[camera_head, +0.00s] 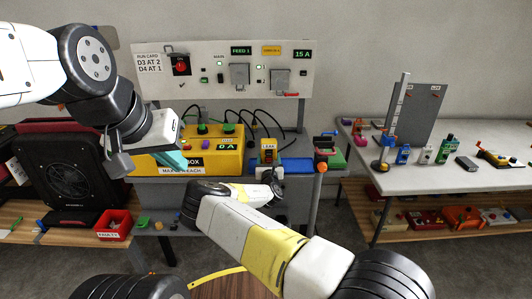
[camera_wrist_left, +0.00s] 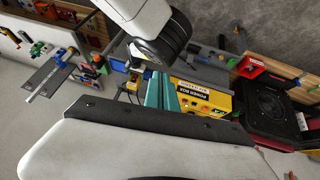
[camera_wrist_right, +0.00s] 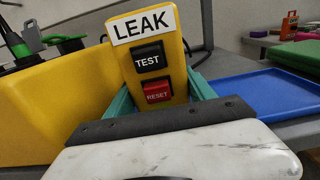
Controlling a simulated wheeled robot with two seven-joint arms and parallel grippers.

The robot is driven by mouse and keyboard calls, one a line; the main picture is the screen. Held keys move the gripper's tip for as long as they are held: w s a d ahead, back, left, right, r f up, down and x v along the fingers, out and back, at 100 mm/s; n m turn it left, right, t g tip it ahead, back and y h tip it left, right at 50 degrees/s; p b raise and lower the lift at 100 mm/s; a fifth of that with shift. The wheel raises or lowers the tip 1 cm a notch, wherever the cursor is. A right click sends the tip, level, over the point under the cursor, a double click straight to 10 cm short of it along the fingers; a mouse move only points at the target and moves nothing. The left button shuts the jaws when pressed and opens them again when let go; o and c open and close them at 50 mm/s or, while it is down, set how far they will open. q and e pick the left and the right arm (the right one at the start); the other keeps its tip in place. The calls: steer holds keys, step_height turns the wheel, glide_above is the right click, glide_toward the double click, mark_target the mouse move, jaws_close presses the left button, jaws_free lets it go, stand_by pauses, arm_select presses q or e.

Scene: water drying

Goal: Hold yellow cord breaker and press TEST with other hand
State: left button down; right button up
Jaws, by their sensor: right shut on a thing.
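The yellow cord breaker (camera_head: 268,151) stands upright beside the yellow power box (camera_head: 208,146). In the right wrist view the breaker (camera_wrist_right: 172,65) shows a LEAK label, a black TEST button (camera_wrist_right: 149,58) and a red RESET button (camera_wrist_right: 157,92) below it. My right gripper (camera_wrist_right: 160,98) is shut on the breaker, a teal finger at each side of its lower body. My left gripper (camera_head: 172,160) is raised in front of the power box, left of the breaker and apart from it. Its teal fingers (camera_wrist_left: 161,95) look closed together, with nothing between them.
A blue tray (camera_wrist_right: 262,95) lies right of the breaker. Black cords arch behind the power box below a white panel (camera_head: 222,75). A black fan heater (camera_head: 68,175) and a red bin (camera_head: 114,225) are at left. A white table (camera_head: 440,178) with small devices is at right.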

stand_by(0.5)
arm_select(q)
steer(key=w+d+f+m+g+y, duration=0.1)
steer(key=w+d+m, duration=0.2)
steer(key=w+m, duration=0.7)
steer(key=w+d+f+m+y, duration=0.1)
steer(key=w+d+m, duration=0.2)
steer(key=w+m, duration=0.75)
steer(key=w+d+f+m, duration=1.4)
steer(key=w+f+m, duration=0.1)
steer(key=w, duration=0.1)
steer(key=shift+w+d+f+g, duration=0.2)
steer(key=shift+w+f+g, duration=0.15)
steer(key=shift+w+g, duration=0.05)
steer(key=shift+f, duration=0.1)
